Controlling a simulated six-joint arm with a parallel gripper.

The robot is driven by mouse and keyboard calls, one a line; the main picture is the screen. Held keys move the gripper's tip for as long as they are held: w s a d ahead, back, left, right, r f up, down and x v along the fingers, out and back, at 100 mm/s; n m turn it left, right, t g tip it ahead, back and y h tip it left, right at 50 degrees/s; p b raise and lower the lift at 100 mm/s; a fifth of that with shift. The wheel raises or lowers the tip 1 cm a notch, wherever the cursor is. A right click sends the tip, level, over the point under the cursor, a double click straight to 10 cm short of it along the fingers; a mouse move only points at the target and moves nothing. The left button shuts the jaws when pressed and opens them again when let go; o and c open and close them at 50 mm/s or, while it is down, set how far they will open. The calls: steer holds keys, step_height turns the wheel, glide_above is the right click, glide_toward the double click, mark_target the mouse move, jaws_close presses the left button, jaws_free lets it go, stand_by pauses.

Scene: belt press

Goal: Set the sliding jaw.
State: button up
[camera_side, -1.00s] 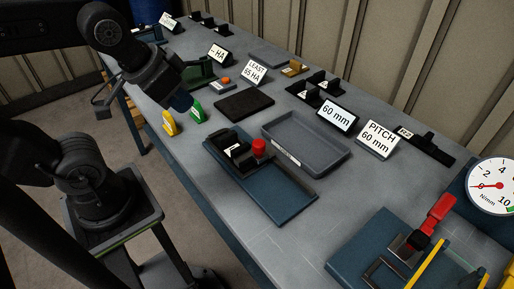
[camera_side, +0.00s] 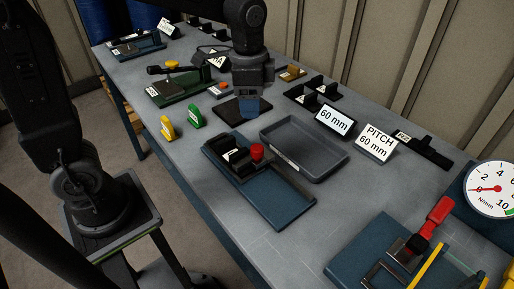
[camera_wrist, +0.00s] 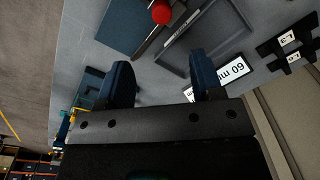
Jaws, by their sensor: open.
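A blue fixture (camera_side: 277,200) lies on the bench with a black labelled block (camera_side: 231,157) at its far end. A red knob (camera_side: 257,152) stands on a black part beside that block; I cannot tell whether this part is the sliding jaw. The red knob also shows at the top of the wrist view (camera_wrist: 162,12), with the blue plate (camera_wrist: 108,22) to its left. My gripper (camera_side: 247,113) points down over the dark mat, behind the fixture and apart from it. In the wrist view its two blue fingers (camera_wrist: 164,82) are spread, with nothing between them.
An empty grey tray (camera_side: 318,163) lies right of the fixture. Cards reading 60 mm (camera_side: 334,119) and PITCH 60 mm (camera_side: 376,142) stand behind it. Yellow (camera_side: 167,129) and green (camera_side: 195,117) tags stand left. A red-handled device (camera_side: 432,222) and a dial gauge (camera_side: 492,189) are at right.

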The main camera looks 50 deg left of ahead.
mark_target(257, 147)
steer(key=shift+m+g, duration=0.3)
steer(key=shift+m, duration=0.1)
steer(key=f, duration=0.5)
steer(key=w+f, duration=0.1)
steer(key=f, duration=0.9)
steer(key=shift+w+d, duration=0.15)
steer(key=shift+d, duration=0.05)
jaws_close()
